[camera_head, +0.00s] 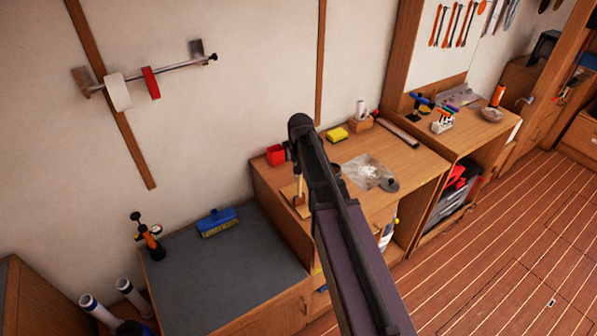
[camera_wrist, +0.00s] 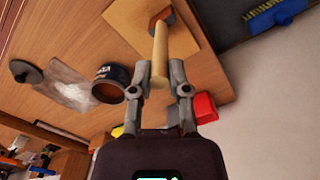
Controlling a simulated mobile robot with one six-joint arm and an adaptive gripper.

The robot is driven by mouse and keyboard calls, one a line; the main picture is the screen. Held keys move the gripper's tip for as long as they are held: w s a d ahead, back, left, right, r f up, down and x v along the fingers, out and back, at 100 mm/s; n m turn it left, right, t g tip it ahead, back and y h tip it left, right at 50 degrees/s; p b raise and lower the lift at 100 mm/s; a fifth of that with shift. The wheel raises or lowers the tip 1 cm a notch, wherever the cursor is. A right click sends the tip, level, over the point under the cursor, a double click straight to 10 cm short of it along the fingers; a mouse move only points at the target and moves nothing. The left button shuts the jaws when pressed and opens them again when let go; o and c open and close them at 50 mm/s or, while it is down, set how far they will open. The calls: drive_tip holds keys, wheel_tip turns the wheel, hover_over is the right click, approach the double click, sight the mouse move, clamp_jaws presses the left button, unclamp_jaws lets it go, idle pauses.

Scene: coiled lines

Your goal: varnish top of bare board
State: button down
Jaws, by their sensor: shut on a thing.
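My gripper (camera_wrist: 160,76) is shut on the pale wooden handle of a brush (camera_wrist: 159,48) in the wrist view. The brush's dark head end points toward a pale bare board (camera_wrist: 123,14) on the workbench. The head looks over or on the board; I cannot tell whether it touches. In the head view the brush handle (camera_head: 299,186) stands roughly upright above the board (camera_head: 289,190), left of my arm, which hides most of the gripper. A dark open tin (camera_wrist: 108,88) with brown inside stands beside the board in the wrist view; my arm mostly hides it in the head view.
A blue brush (camera_head: 217,222) lies on the lower dark top (camera_head: 215,272), whose middle is clear.

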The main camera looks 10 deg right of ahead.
drive_tip(key=shift+s+d, duration=0.2)
drive_tip(key=shift+s, duration=0.45)
drive_tip(key=shift+s+d, duration=0.2)
drive_tip(key=shift+s, duration=0.5)
drive_tip(key=s, duration=0.1)
drive_tip(key=s+d, duration=0.1)
drive_tip(key=s, duration=0.1)
drive_tip(key=shift+w+d, duration=0.25)
drive_tip(key=shift+d, duration=0.45)
idle(0.3)
drive_tip(key=shift+w+a, duration=0.3)
drive_tip(key=shift+w, duration=0.5)
drive_tip(key=shift+w+a, duration=0.25)
drive_tip(key=shift+w, duration=0.65)
